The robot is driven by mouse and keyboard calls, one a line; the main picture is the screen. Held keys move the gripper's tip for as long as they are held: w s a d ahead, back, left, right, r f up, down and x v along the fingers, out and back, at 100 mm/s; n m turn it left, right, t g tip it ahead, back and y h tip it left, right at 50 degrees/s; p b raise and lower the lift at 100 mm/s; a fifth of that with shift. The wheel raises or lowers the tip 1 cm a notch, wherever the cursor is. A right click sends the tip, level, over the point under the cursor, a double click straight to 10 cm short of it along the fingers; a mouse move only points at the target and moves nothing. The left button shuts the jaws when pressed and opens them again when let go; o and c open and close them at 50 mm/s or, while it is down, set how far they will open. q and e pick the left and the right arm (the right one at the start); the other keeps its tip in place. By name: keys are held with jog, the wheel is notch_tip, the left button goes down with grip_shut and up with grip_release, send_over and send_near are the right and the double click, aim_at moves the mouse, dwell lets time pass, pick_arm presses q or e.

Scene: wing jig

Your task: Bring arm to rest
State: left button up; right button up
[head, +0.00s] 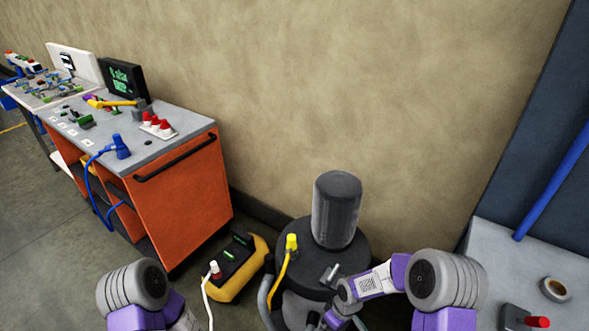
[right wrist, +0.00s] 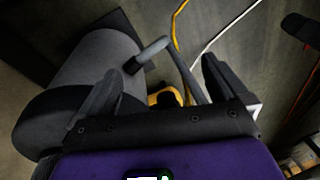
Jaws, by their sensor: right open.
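My right arm (head: 445,282) comes in at the bottom right of the head view and reaches left in front of the black drum-shaped machine. In the right wrist view my right gripper (right wrist: 163,70) is open, with its two dark fingers apart. A grey lever or pipe end (right wrist: 148,54) shows between the fingers; I cannot tell how near it is, and nothing is gripped. My left arm (head: 138,290) shows at the bottom left of the head view. Its gripper is out of the frame.
The drum-shaped machine (head: 350,254), with a dark cylinder (head: 336,210) on top, stands close to my right arm. A yellow-black unit (head: 240,275) with cables sits left of it. An orange cart (head: 190,190) is farther left. A grey bench (head: 490,255) holding a tape roll (head: 555,289) is at right.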

jog(key=s+f+m+y, duration=0.1)
jog(key=s+f+m, duration=0.2)
jog(key=s+m, duration=0.2)
jog(key=s+a+f+m+t+y, duration=0.1)
jog(key=s+f+m, duration=0.3)
jog(key=s, duration=0.7)
jog(key=shift+s+a+m, duration=0.2)
jog(key=shift+a+m, duration=0.1)
jog(key=shift+m, duration=0.8)
